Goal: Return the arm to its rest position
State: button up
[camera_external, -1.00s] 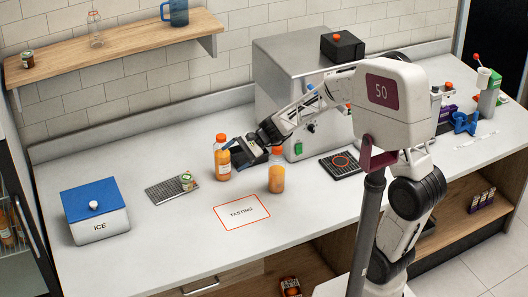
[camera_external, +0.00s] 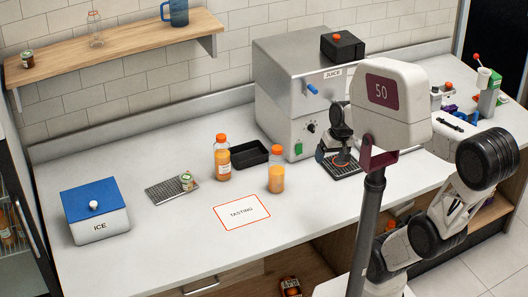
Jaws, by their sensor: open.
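My gripper (camera_external: 338,157) hangs above the black pad (camera_external: 344,168) in front of the juicer (camera_external: 310,95). It is open, and nothing shows in it. My forearm passes behind my head unit, and my elbow is bent out at the right. Two orange-capped juice bottles stand upright on the counter: one bottle (camera_external: 222,158) beside the black tray (camera_external: 249,155), and the other bottle (camera_external: 276,179) near the tasting card (camera_external: 241,212). Both are apart from my gripper.
The ice box (camera_external: 96,213) stands at the left, and a drip mat (camera_external: 172,190) with a small jar (camera_external: 186,181) lies near the middle. Several items, including a green and white dispenser (camera_external: 489,97), stand at the back right. The front left of the counter is clear.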

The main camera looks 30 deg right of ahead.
jog(key=s+d, duration=0.1)
jog(key=s+d+h, duration=0.1)
jog(key=d, duration=0.1)
jog(key=s+d+n+h, duration=0.1)
jog(key=shift+s+d+r+t, duration=0.15)
jog(key=shift+s+r+t, duration=0.2)
jog(key=shift+r+t, duration=0.05)
dwell(0.9)
